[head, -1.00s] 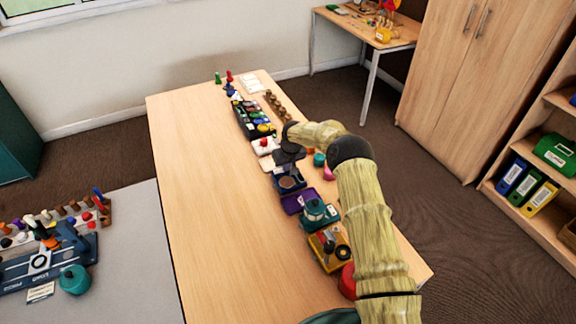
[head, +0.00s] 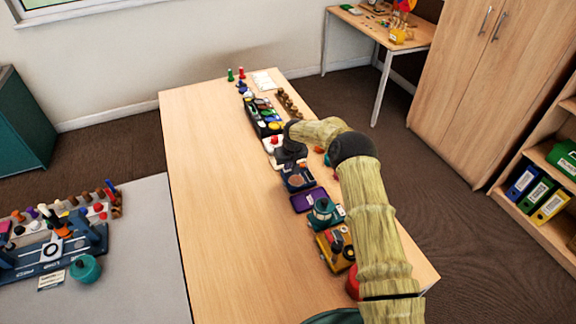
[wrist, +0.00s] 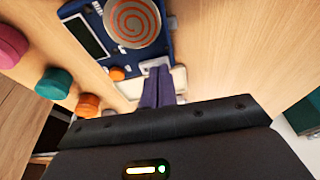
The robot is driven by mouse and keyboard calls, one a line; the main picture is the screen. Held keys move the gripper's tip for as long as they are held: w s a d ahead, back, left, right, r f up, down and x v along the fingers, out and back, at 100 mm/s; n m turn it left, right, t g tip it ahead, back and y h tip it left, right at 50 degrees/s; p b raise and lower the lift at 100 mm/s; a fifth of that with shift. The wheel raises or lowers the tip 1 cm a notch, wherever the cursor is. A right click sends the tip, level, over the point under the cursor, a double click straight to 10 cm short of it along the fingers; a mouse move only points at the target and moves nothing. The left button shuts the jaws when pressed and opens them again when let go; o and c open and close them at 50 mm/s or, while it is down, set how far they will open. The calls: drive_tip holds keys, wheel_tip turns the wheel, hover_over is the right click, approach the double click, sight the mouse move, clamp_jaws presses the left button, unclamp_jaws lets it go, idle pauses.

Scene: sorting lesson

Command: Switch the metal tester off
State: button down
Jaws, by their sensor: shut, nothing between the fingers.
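The metal tester is a dark blue box (head: 297,180) on the table, in front of my gripper in the head view. In the wrist view the tester (wrist: 88,10) fills the top middle, with a red-and-grey spiral disc (wrist: 132,20), a dark screen (wrist: 86,37) and an orange knob (wrist: 117,73). My gripper (wrist: 158,70) is shut and empty. Its fingertips lie over the tester's near edge, by a small pale part (wrist: 150,64) that they partly cover. I cannot tell whether they touch it, or which way any switch stands.
A white box with a red button (head: 275,141) stands behind the tester. A purple tray (head: 308,200), a teal device (head: 325,213) and a yellow device (head: 333,255) stand nearer. Coloured knobs (wrist: 56,83) lie beside the tester. The table's left side (head: 225,200) is clear.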

drive_tip(key=v, duration=1.3)
drive_tip(key=shift+w, duration=0.35)
drive_tip(key=shift+r, duration=0.15)
drive_tip(key=shift+d+r, duration=0.1)
drive_tip(key=s+d+r+m, duration=0.1)
drive_tip(key=s+d+r, duration=0.2)
drive_tip(key=s, duration=0.9)
drive_tip(key=s+d+r+m+h, duration=0.1)
drive_tip(key=s+d+r+m, duration=0.1)
drive_tip(key=s+d, duration=0.6)
drive_tip(key=s+d+r+m, duration=0.1)
drive_tip(key=s+d+r, duration=0.2)
drive_tip(key=s, duration=1.4)
drive_tip(key=d, duration=0.3)
drive_tip(key=shift+d+r+m, duration=0.3)
drive_tip(key=shift+d+m, duration=0.05)
drive_tip(key=shift+m, duration=0.05)
